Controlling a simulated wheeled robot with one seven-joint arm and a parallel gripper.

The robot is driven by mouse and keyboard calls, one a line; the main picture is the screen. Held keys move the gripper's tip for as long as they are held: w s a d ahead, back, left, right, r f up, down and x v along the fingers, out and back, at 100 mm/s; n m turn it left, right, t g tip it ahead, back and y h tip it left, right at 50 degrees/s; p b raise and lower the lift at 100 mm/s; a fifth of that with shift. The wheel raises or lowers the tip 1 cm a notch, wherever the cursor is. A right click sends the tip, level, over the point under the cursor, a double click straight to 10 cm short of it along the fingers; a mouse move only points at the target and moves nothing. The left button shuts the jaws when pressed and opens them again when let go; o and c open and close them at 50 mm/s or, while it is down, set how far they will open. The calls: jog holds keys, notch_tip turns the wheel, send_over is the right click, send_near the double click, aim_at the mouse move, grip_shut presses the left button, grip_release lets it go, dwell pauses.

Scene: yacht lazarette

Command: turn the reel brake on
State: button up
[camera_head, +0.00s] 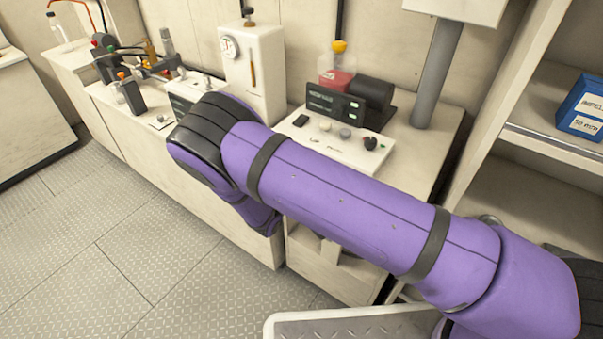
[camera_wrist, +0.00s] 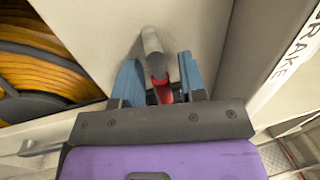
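In the wrist view, the reel brake lever has a grey rounded pivot end (camera_wrist: 151,42) and a red grip (camera_wrist: 162,88). It stands out from a pale panel. My gripper (camera_wrist: 162,82) has its two blue fingers apart, one on each side of the red grip. A narrow gap seems to show between the fingers and the grip. Its lower end is hidden by the gripper body. Part of the reel (camera_wrist: 35,60), wound with yellow-orange hose, shows to the left. In the head view my purple arm hides the gripper and the lever.
A white strip lettered "BRAKE" (camera_wrist: 296,60) runs along the right of the wrist view. In the head view, a bench with instruments (camera_head: 340,150) stands behind my arm, and shelves with a blue box (camera_head: 583,108) are at right. Floor plates (camera_head: 120,240) at left are clear.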

dwell(0.3)
jog(key=v, duration=1)
jog(key=shift+s+a, duration=0.2)
jog(key=shift+s, duration=0.05)
jog(key=shift+f, duration=0.1)
